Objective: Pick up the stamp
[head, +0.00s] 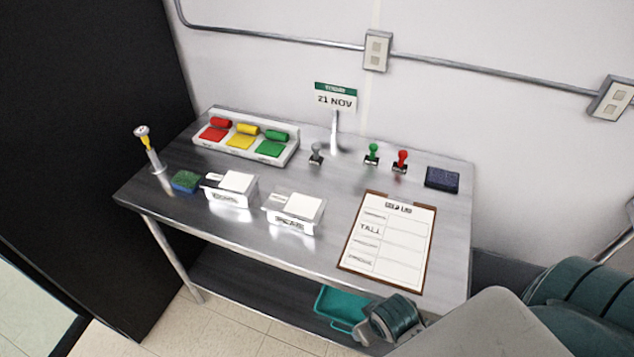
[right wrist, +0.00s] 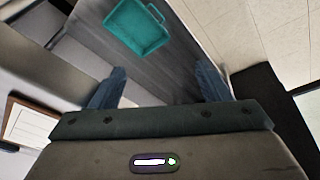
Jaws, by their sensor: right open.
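Three stamps stand upright in a row at the back right of the metal table in the head view: a grey stamp (head: 316,153), a green stamp (head: 372,153) and a red stamp (head: 401,160). My right gripper (right wrist: 160,85) is open and empty in the right wrist view, its two dark blue fingers spread wide. In the head view my right arm comes in at the lower right, in front of the table and away from the stamps; its fingertips are not clear there. My left gripper is not in view.
A dark ink pad (head: 442,178) lies right of the stamps. A clipboard (head: 345,262) lies in front of them, and a date sign (head: 335,98) stands behind. A tray of coloured pieces (head: 291,155) and two card boxes (head: 232,199) fill the left. A teal bin (head: 340,305) sits on the lower shelf.

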